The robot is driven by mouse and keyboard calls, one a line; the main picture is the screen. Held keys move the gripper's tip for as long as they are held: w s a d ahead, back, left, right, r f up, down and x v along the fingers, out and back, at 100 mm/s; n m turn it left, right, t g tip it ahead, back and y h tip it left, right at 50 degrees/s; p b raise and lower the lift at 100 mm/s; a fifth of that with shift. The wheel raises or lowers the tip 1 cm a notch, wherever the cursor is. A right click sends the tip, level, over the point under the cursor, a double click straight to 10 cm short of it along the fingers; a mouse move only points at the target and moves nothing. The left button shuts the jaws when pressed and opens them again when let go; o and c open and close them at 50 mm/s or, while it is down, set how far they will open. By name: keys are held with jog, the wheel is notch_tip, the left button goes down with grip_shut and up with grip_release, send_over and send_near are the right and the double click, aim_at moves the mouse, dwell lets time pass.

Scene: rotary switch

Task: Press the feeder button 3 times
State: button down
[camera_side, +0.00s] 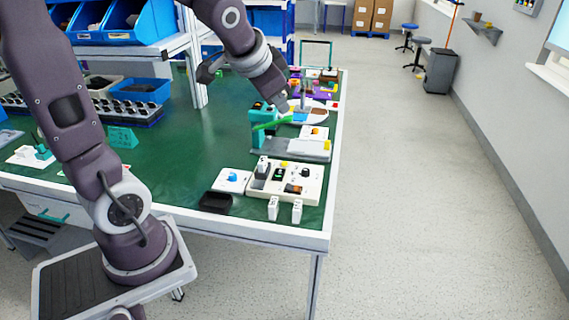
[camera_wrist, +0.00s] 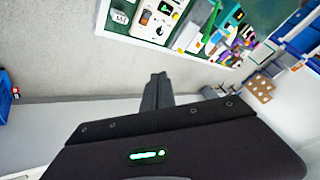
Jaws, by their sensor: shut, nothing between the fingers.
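A teal device with a green chute (camera_side: 268,125), which looks like the feeder, stands on a grey base on the right of the green table. A small white box with an orange button (camera_side: 315,132) sits beside it. I cannot tell for sure whether that is the feeder button. The chute also shows at the top of the wrist view (camera_wrist: 210,24). My gripper (camera_wrist: 158,77) is shut and empty, its dark fingers seen against the floor and clear of the table things.
A white panel with switches (camera_side: 285,182), a white box with a blue knob (camera_side: 232,180) and a black tray (camera_side: 215,203) stand at the near right. Blue bins (camera_side: 140,90) and racks fill the left. The middle of the green table (camera_side: 205,140) is clear.

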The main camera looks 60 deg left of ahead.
jog(key=w+a+f, duration=0.4)
jog(key=w+a, duration=0.2)
jog(key=m+t, duration=0.2)
jog(key=m, duration=0.2)
send_over(283, 164)
notch_tip(283, 164, down, 16)
jog(key=shift+s+f, duration=0.1)
jog(key=shift+f, duration=0.05)
jog(key=shift+f, duration=4.4)
jog(key=shift+f, duration=0.4)
